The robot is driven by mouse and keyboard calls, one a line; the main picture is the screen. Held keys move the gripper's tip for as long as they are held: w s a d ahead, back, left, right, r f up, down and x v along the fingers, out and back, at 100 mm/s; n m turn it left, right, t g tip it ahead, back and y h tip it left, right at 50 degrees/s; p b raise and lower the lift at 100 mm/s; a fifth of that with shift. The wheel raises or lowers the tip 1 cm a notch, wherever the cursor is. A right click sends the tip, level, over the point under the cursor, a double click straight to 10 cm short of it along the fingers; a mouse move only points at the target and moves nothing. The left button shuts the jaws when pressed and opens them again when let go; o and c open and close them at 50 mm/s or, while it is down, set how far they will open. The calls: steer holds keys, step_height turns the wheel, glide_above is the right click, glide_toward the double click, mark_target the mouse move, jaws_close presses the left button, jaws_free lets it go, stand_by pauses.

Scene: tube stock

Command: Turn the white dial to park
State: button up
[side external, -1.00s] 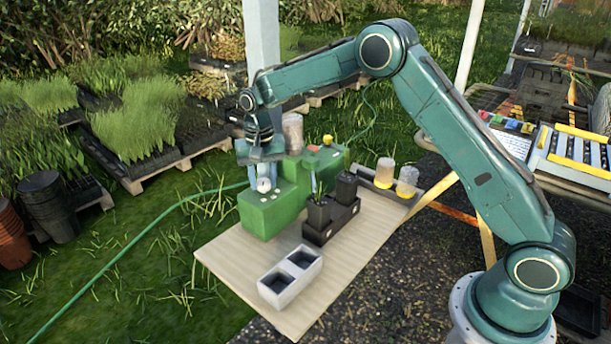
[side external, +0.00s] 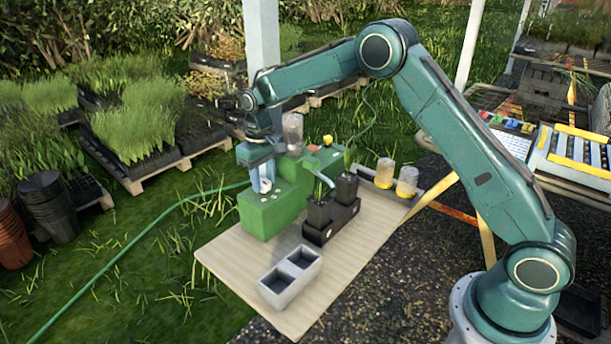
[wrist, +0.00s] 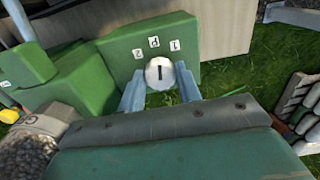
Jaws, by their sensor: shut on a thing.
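The white dial (wrist: 160,73) sits on the top of a green housing (wrist: 119,67) in the wrist view. It has a dark mark line that runs nearly upright in the picture, toward the P label (wrist: 153,42). A 2 label (wrist: 137,53) lies left of P and a 1 label (wrist: 174,45) right of it. My gripper (wrist: 160,88) is shut on the dial, with one finger on each side. In the side view, my gripper (side external: 262,181) points down at the dial (side external: 265,186) on the green housing (side external: 267,216), and its fingers partly hide the dial.
Black pots (side external: 346,187) with green seedlings stand in a dark tray right of the housing. A grey two-hole block (side external: 291,277) lies on the pale board (side external: 227,267). Two clear jars (side external: 407,180) stand at the back right. The board's front left is clear.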

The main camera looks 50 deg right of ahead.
mark_target(263, 182)
steer(key=shift+n, duration=1.1)
steer(key=o, duration=1)
steer(key=shift+r, duration=0.15)
step_height(263, 182, up, 14)
